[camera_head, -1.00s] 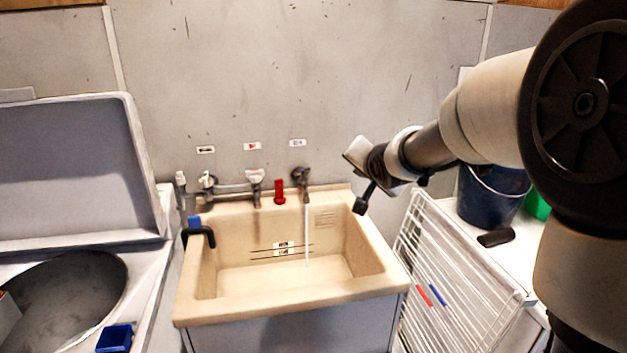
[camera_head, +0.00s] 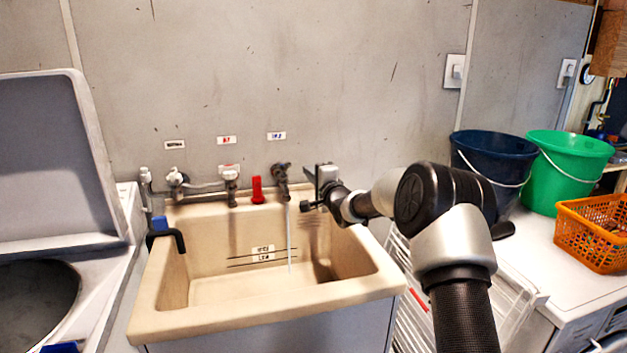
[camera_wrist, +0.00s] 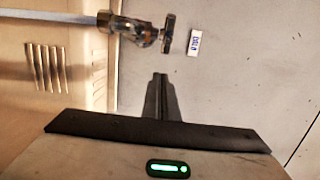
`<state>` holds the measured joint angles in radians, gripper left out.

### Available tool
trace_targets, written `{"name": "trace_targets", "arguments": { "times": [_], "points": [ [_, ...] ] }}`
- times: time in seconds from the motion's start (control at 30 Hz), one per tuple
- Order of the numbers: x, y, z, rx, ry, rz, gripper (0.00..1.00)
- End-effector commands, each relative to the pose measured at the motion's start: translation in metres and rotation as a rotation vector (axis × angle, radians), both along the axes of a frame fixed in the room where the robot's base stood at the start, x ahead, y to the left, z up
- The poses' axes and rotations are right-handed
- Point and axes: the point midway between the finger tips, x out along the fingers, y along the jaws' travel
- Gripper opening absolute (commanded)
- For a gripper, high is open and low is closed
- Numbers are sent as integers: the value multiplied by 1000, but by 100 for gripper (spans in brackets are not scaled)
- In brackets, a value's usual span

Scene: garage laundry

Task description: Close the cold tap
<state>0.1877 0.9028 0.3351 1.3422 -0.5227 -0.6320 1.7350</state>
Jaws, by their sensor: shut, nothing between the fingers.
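The cold tap (camera_head: 281,170) is the rightmost tap on the wall over the sink, below a label with blue marking (camera_head: 276,135). Its handle is dark, and a thin stream of water (camera_head: 289,240) runs from it into the sink. In the wrist view the tap (camera_wrist: 135,30) is at the top, with its dark handle (camera_wrist: 168,33) beside the label (camera_wrist: 194,42). My gripper (camera_head: 308,173) is just right of the tap, apart from it. In the wrist view its fingers (camera_wrist: 160,82) are shut and empty, pointing towards the handle with a gap between.
The beige sink (camera_head: 150,318) lies below. A red bottle-like object (camera_head: 257,190) and another tap (camera_head: 229,180) stand left of the cold tap. A white rack (camera_head: 410,300) is right of the sink. Blue (camera_head: 490,160) and green buckets (camera_head: 570,165) and an orange basket (camera_head: 590,235) stand farther right.

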Motion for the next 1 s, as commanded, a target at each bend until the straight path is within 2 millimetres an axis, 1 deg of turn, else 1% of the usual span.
{"name": "trace_targets", "arguments": {
  "times": [0.03,0.1,0.27,0.3,0.4,0.6,1.0],
  "points": [
    [8,4,-2,-2,-1,1,0],
    [17,6,-1,-2,-2,0,0],
    [33,12,-1,-2,-1,0,0],
    [28,19,-1,-2,0,3,0],
    [19,28,-1,-3,0,3,0],
    [8,40,-1,-4,1,1,0],
    [6,42,0,-2,0,-1,0]
  ]
}}
